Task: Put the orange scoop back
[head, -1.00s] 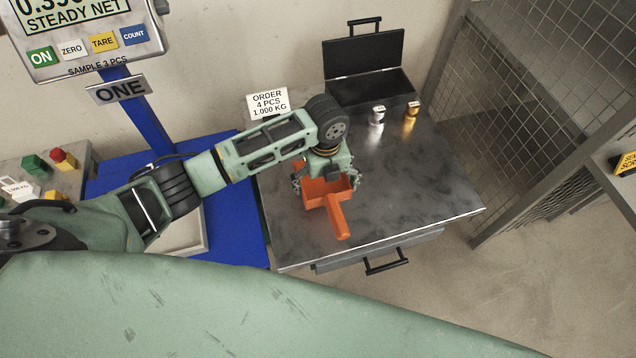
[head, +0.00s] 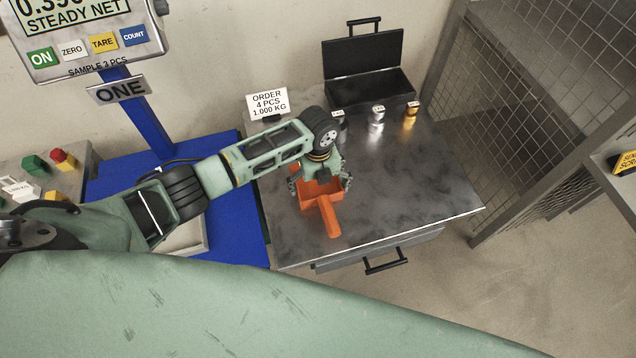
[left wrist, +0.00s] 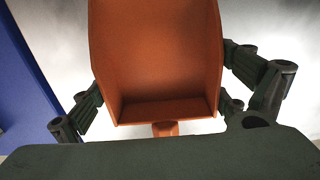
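The orange scoop (head: 322,205) is at the left part of the metal tabletop (head: 400,190) in the head view, its handle pointing toward the front edge. I cannot tell whether it touches the top. My left gripper (head: 320,186) is above it, one finger against each side of its pan. In the left wrist view, the scoop's pan (left wrist: 160,55) fills the middle between the fingers (left wrist: 162,100) and looks empty; most of its handle is hidden. My right gripper is not in view.
A black open case (head: 370,90) and small metal samples (head: 377,120) stand at the back. An order sign (head: 268,104) is behind my arm. A blue scale stand (head: 140,120) is left of the table. The tabletop's right side is clear.

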